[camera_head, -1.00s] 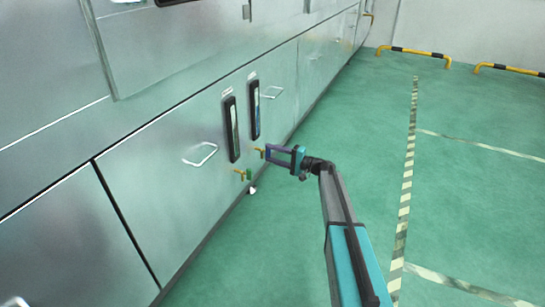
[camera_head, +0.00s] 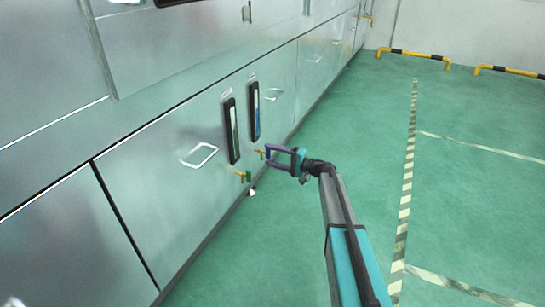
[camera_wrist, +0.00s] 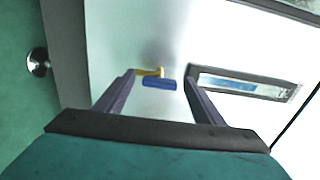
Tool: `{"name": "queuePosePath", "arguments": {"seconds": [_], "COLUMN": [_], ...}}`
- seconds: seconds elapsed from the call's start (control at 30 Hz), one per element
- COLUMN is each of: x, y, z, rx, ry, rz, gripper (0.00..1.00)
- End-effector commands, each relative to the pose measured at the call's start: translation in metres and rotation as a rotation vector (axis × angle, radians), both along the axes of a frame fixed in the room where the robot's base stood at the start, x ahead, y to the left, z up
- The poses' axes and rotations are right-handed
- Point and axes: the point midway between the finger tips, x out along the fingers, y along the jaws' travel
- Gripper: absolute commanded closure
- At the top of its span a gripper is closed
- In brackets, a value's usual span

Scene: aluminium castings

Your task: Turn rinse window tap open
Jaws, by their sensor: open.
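A brass tap with a blue handle (camera_wrist: 160,84) sticks out from the metal panel. In the wrist view it sits between my gripper's (camera_wrist: 159,78) two dark fingers, which are apart and do not grip it. In the head view the brass part of this tap (camera_head: 259,152) shows at the fingertips of my gripper (camera_head: 267,154), below the right window (camera_head: 254,110). A second brass tap with a green handle (camera_head: 243,175) sits below the left window (camera_head: 231,130), nearer the camera. I cannot read which window is the rinse window.
The metal cabinet wall (camera_head: 150,180) runs along the left, with a wire handle (camera_head: 198,155) beside the windows. A round metal foot (camera_wrist: 37,63) shows at the floor. The green floor (camera_head: 470,200) is clear on the right. Yellow-black barriers (camera_head: 412,54) stand far back.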

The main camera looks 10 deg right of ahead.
Motion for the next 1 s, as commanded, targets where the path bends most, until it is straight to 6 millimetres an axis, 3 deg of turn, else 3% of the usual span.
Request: {"name": "queuePosePath", "arguments": {"seconds": [0.37, 1.0], "x": [-0.008, -0.065], "y": [-0.011, -0.089], "z": [0.002, 0.003], "rx": [0.001, 0.001], "ry": [0.001, 0.001], "rz": [-0.001, -0.002], "gripper": [0.38, 0.38]}}
